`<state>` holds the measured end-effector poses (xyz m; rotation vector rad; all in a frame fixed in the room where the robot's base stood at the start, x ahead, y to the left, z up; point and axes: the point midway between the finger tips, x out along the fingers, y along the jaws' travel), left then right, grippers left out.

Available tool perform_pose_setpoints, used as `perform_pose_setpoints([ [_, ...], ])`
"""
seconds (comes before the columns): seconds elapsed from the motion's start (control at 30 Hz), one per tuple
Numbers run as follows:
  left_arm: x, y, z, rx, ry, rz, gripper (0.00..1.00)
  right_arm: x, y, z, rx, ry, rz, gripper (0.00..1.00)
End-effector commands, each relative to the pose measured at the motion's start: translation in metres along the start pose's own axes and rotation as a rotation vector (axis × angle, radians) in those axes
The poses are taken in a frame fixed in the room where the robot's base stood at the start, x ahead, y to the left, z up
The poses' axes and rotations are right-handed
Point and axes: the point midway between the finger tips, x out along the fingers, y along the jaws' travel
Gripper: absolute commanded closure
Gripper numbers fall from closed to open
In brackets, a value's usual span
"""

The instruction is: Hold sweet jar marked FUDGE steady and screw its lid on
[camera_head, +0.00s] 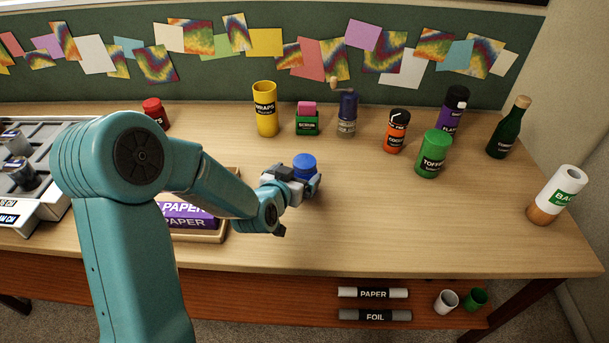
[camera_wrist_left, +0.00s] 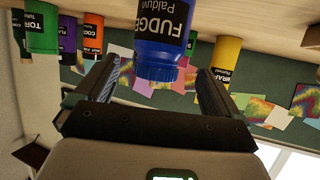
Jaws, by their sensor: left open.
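The blue FUDGE jar (camera_head: 304,162) stands on the table in the head view, mostly hidden behind my left gripper (camera_head: 300,181). In the left wrist view, which is upside down, the jar (camera_wrist_left: 160,40) shows its black FUDGE label. A ribbed blue lid (camera_wrist_left: 163,73) sits at its top end; how tightly it sits I cannot tell. My left gripper (camera_wrist_left: 158,72) is open, with one finger on each side of the jar and gaps showing between fingers and jar. My right gripper is in neither view.
A yellow WRAPS tin (camera_head: 265,108), a grinder (camera_head: 347,114), an orange COCOA jar (camera_head: 396,132) and a green TOFFEE jar (camera_head: 432,154) stand behind and right.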

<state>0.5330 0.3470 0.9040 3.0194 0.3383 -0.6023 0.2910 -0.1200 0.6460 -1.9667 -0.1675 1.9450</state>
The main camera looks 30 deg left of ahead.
Motion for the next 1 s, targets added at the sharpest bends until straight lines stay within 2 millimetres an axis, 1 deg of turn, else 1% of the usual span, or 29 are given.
perform_pose_setpoints([
  [0.1,0.005,0.000,0.000,0.000,0.000,0.000,0.03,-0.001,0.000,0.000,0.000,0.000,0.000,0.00],
  [0.4,0.007,0.000,0.000,0.000,0.000,0.000,0.03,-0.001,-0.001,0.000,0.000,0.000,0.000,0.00],
  [0.47,0.012,0.000,-0.001,0.000,-0.001,0.000,0.03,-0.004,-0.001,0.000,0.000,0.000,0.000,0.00],
  [0.6,0.034,0.003,0.001,0.001,-0.002,0.000,0.03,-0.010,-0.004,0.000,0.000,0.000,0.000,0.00],
  [0.73,0.051,0.002,0.001,0.001,0.000,0.000,0.03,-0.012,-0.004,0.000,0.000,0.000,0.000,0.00],
  [0.83,0.057,0.002,0.002,0.001,0.001,-0.001,0.03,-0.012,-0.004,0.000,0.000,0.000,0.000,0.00],
  [1.0,0.057,0.002,0.002,0.001,0.001,0.000,0.03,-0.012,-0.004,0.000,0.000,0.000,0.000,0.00],
])
